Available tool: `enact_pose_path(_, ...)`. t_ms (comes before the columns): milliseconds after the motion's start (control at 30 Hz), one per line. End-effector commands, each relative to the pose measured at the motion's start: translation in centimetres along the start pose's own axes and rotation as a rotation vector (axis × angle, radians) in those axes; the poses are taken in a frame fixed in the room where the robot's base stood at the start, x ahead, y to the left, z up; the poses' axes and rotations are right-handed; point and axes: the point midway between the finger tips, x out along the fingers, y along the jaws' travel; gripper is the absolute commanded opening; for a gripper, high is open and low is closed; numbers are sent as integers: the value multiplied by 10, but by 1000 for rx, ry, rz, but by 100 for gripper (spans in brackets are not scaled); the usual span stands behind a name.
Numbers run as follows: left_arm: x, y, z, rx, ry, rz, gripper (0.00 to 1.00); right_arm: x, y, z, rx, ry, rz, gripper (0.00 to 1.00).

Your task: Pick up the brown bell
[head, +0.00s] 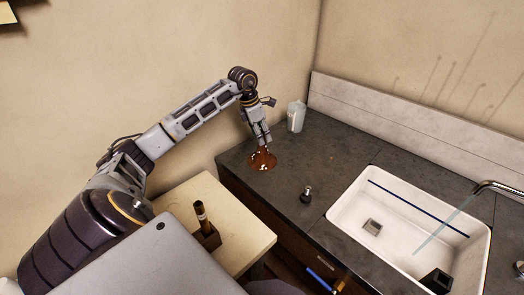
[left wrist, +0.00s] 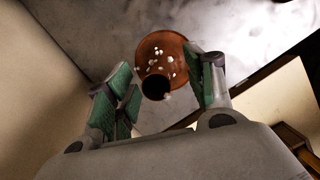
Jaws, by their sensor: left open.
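The brown bell (head: 262,160) stands on the dark counter at its left end, with its wide rim down. In the left wrist view the bell (left wrist: 163,55) shows from above as a brown disc with a dark round top and several bright glints. My left gripper (head: 262,143) points down right above the bell. In the left wrist view its two green-padded fingers (left wrist: 168,85) are apart, one on each side of the bell's dark top. I cannot tell whether either finger touches it. My right gripper is not in view.
A translucent container (head: 296,116) stands behind the bell near the wall. A small dark object (head: 306,193) is on the counter, left of the white sink (head: 343,214). A pale table (head: 258,238) holds a brown holder (head: 207,238) in front. The counter around the bell is mostly clear.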

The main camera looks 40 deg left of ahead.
Motion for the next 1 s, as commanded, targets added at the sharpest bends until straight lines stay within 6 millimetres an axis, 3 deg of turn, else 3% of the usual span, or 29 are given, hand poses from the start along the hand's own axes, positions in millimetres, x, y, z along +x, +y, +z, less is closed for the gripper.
enact_pose_path(200,16,0,0,0,0,-1,54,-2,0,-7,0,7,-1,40)
enact_pose_path(700,18,0,0,0,1,-1,54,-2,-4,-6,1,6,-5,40)
enact_pose_path(1000,18,0,0,0,1,-1,15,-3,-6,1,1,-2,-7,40)
